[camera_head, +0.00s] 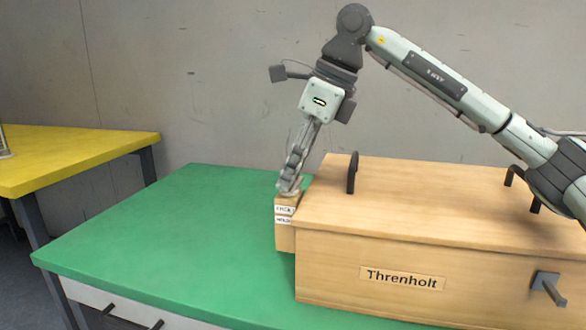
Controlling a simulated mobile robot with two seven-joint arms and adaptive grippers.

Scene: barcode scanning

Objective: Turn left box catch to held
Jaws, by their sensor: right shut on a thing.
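A large wooden box (440,240) labelled "Threnholt" stands on the green table. The left box catch (285,230) is a small wooden block at the box's left end, with two small white labels on its front; the lower one seems to read "HELD". My right gripper (290,188) comes down from above, slightly tilted, with its fingers shut at the top of this catch. The fingers hide the part they hold, so I cannot tell which label the catch points to. My left gripper is not in view.
The green tabletop (160,235) is clear to the left of the box. A black handle (352,173) stands up from the lid near the gripper. A grey lever (548,287) sticks out from the box's front right. A yellow table (80,155) stands at far left.

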